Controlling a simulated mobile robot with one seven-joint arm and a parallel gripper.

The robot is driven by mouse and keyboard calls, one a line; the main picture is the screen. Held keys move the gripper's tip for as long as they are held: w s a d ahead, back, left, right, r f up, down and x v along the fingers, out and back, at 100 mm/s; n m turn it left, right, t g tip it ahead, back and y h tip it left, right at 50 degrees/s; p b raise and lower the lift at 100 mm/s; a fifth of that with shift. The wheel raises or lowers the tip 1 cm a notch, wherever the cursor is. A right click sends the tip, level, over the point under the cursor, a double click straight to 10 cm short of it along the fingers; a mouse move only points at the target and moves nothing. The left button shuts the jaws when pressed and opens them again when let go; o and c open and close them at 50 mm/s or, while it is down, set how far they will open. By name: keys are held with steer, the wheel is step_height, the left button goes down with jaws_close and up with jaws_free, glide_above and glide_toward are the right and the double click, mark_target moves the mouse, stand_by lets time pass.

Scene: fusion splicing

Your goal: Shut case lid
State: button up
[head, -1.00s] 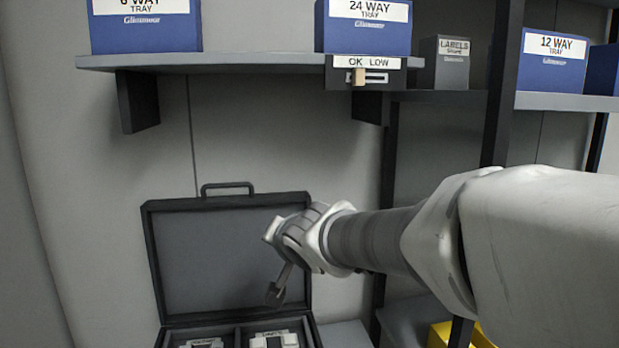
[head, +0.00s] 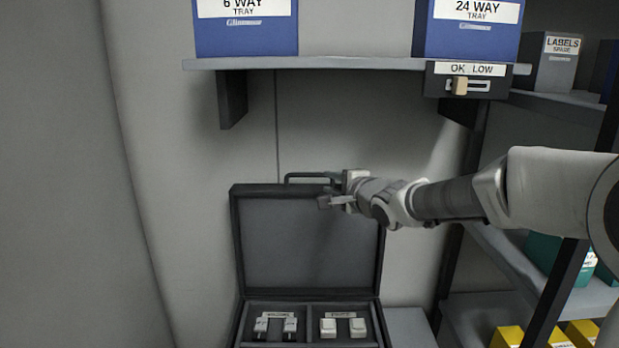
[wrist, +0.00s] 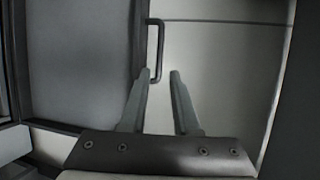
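The case lid (head: 298,245) stands open and upright against the wall, its dark inner face toward me. Its handle (head: 297,176) is on the top edge, and also shows in the wrist view (wrist: 160,48). My gripper (head: 328,189) is at the lid's top edge, by the right part of the handle. In the wrist view its two fingers (wrist: 161,73) are apart, with the handle's near end close to the left fingertip. I cannot tell whether they touch. The case base (head: 312,310) below has two compartments holding small white pieces.
A shelf (head: 330,63) above the lid carries blue tray boxes (head: 245,25). An OK/LOW slider (head: 468,84) hangs under it. A rack with teal and yellow bins (head: 508,336) stands at the right. The wall left of the case is clear.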

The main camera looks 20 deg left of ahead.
mark_target(310, 176)
steer(key=p+x, duration=0.1)
steer(key=x, duration=1.2)
steer(key=shift+w+a, duration=0.1)
steer(key=shift+w, duration=0.05)
jaws_close()
stand_by(1.1)
